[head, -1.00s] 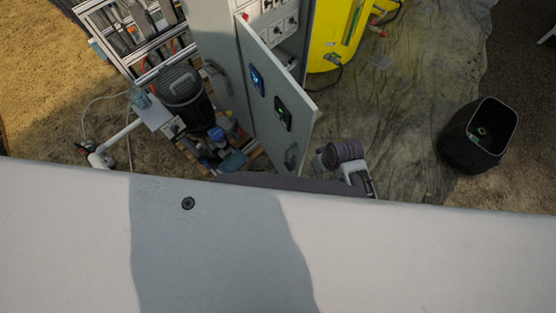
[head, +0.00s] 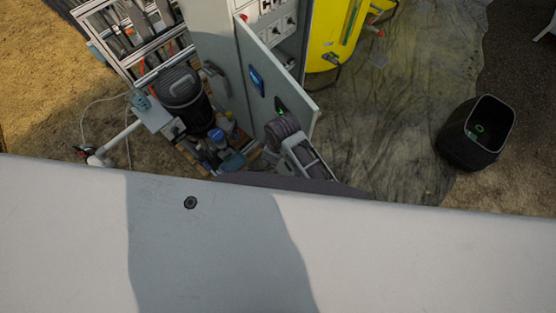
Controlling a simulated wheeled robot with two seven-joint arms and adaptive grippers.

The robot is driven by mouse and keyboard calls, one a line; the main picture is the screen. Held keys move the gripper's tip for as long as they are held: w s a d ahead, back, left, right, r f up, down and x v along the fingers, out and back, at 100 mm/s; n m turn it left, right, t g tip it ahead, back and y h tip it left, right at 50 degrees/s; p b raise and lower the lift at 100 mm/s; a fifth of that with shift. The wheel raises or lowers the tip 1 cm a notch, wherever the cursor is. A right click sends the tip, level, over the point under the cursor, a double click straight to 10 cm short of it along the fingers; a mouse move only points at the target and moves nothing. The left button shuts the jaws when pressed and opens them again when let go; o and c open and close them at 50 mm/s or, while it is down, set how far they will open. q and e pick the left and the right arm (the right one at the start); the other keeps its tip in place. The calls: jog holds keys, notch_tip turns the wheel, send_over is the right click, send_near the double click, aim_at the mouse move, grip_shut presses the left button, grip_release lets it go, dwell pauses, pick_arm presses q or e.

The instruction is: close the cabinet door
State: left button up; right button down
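The grey cabinet (head: 213,42) stands at the top centre. Its door (head: 264,82) is open, swung out towards me, with the cabinet's inside panel showing behind it. The door carries a blue display and a green-lit one, the latter partly covered. One of my arms (head: 305,158), a dark rounded joint with pale links, is in front of the door's lower part and hides its handle. I cannot tell whether it touches the door. Neither gripper can be seen.
A black pump-like canister (head: 183,92) and pipework stand left of the cabinet. A yellow tank (head: 335,35) is behind the door to the right. A black bin (head: 478,133) stands at far right. The ground between door and bin is clear.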

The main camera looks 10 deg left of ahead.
jog(key=w+a+f+n+h, duration=0.3)
jog(key=a+n+h, duration=0.1)
jog(key=n, duration=0.4)
jog(key=shift+f+t, duration=0.3)
jog(key=shift+f, duration=0.1)
jog(key=w+d+f+p, duration=0.1)
jog(key=w+d+f, duration=0.1)
jog(key=d+f, duration=0.3)
jog(key=x, duration=0.3)
jog(key=shift+s, duration=0.15)
dwell(1.1)
jog(key=shift+d, duration=0.1)
dwell(0.4)
